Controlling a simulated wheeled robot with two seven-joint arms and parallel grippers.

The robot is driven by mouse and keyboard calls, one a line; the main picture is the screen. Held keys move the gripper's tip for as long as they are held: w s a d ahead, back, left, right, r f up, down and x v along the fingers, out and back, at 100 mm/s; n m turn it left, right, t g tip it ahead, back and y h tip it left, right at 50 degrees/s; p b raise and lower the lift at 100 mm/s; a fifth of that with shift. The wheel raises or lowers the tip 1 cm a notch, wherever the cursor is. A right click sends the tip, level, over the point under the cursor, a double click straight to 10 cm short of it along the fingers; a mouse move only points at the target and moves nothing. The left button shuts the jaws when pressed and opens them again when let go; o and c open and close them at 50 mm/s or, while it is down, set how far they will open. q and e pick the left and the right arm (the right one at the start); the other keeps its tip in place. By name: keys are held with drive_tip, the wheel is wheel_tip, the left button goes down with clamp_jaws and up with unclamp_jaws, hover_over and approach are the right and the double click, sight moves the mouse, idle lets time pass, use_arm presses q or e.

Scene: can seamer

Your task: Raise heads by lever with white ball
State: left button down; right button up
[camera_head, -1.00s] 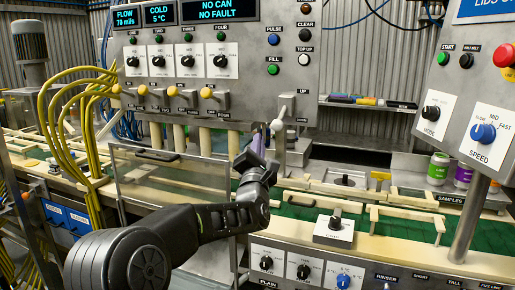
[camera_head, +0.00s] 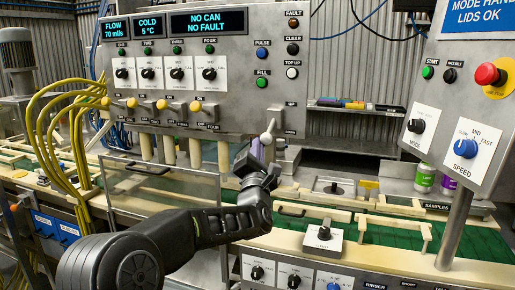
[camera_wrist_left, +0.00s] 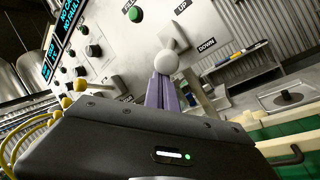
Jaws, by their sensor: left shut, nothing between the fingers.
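My left gripper (camera_head: 257,149) is just left of and below the ball. Its purple fingers (camera_wrist_left: 164,92) are shut and empty, with their tips appearing right under the ball; I cannot tell whether they touch it. My right gripper is not in view.
Yellow-knobbed valve levers (camera_head: 162,105) line the panel left of my gripper. A conveyor with a green belt (camera_head: 375,237) and pale rails runs below. A separate speed panel (camera_head: 466,110) with a red stop button stands on a post at right.

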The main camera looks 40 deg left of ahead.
use_arm(q)
drive_tip(key=shift+s+r, duration=0.1)
drive_tip(key=shift+r, duration=0.15)
